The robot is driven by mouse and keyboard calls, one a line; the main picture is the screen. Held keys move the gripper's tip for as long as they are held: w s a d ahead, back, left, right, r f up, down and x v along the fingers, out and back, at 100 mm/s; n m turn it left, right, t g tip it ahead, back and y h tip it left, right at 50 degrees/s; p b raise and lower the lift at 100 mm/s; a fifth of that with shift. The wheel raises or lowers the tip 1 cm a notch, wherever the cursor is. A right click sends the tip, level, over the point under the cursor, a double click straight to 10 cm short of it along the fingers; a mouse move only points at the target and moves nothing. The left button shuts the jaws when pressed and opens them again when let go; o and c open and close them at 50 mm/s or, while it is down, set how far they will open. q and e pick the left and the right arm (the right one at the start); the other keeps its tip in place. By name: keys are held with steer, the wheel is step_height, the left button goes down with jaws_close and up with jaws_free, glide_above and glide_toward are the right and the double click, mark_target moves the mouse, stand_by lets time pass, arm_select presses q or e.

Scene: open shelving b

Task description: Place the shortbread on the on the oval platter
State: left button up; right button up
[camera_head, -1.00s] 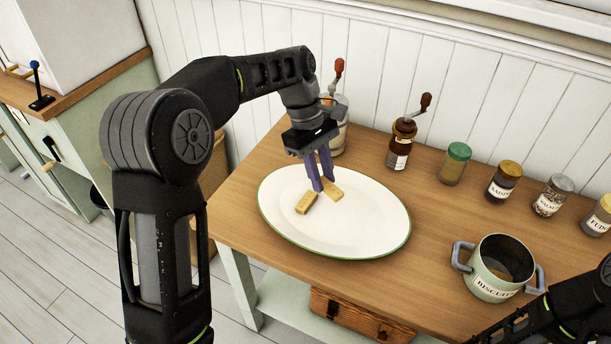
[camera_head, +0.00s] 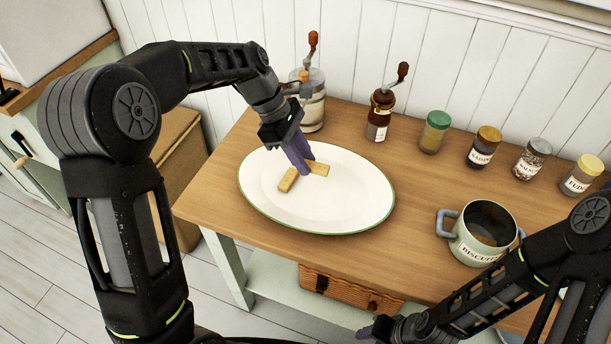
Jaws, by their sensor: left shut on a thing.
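The oval platter (camera_head: 345,205), white with a green rim, lies on the wooden table. Two pale golden shortbread fingers are at its left-back part: one (camera_head: 287,180) lies on the platter, and the other (camera_head: 319,169) is at my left gripper's fingertips. My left gripper (camera_head: 303,168) points down over the platter with its purple fingers shut on that second shortbread, which is at or just above the platter surface. The fingers hide one end of it. My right gripper (camera_head: 372,331) is low at the bottom edge, in front of the table, with only a bit of purple finger showing.
A biscuit pot (camera_head: 480,235) with grey handles stands right of the platter, near my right arm. A glass grinder jar (camera_head: 312,105), a brown grinder (camera_head: 381,112) and several lidded jars (camera_head: 434,132) line the back. Bare tabletop lies between platter and pot.

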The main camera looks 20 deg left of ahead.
mark_target(309, 185)
arm_select(q)
steer(key=shift+f, duration=0.35)
step_height(309, 185, down, 5)
steer(key=shift+r, duration=0.1)
steer(key=shift+s, duration=0.1)
steer(key=shift+f, duration=0.2)
